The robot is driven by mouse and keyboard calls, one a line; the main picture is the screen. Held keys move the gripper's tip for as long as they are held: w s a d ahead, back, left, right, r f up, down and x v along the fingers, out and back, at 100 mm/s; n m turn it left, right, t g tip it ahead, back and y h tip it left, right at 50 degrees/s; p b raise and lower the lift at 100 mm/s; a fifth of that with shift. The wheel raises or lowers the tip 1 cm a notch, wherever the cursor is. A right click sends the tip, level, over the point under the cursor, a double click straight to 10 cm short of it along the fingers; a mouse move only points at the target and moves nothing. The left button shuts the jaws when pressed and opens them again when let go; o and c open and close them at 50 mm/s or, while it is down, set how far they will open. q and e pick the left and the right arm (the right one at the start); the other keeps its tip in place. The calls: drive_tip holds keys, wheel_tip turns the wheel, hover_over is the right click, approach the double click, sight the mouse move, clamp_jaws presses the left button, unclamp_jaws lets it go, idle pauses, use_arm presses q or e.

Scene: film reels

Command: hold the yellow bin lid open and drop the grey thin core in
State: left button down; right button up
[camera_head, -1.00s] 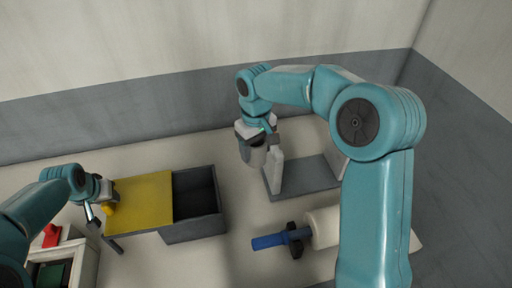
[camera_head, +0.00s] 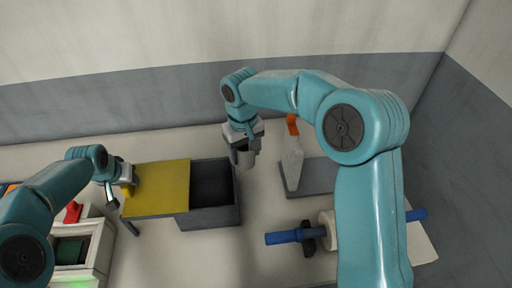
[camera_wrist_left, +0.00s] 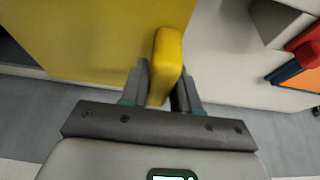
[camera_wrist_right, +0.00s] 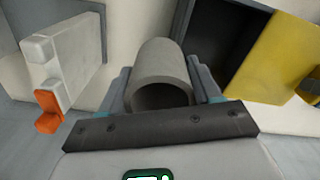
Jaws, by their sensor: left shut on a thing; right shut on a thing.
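The grey bin (camera_head: 215,217) stands on the table with its yellow lid (camera_head: 157,187) slid to the left, so its right half is open and looks dark inside. My left gripper (camera_head: 124,183) is shut on the lid's yellow handle (camera_wrist_left: 166,65) at the lid's left end. My right gripper (camera_head: 243,150) is shut on the grey core (camera_wrist_right: 163,75), a hollow tube. The core also shows in the head view (camera_head: 245,159), above the table just right of the bin's opening. The right wrist view also shows the dark opening (camera_wrist_right: 222,40) beside the core.
A grey rack (camera_head: 318,176) with a white and orange upright piece (camera_head: 293,155) stands right of the bin. A blue rod with a cream roll (camera_head: 329,230) lies in front of it. A white shelf box (camera_head: 95,250) is at the front left.

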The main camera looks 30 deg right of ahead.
drive_tip(key=w+a+f, duration=0.2)
drive_tip(key=w+a, duration=0.1)
drive_tip(key=a, duration=0.6)
drive_tip(key=shift+w+a, duration=0.2)
drive_tip(key=shift+w, duration=0.2)
drive_tip(key=shift+f, duration=0.1)
drive_tip(key=shift+f, duration=0.95)
wheel_tip(320, 180, down, 6)
drive_tip(key=shift+f, duration=0.25)
drive_tip(key=o, duration=1.1)
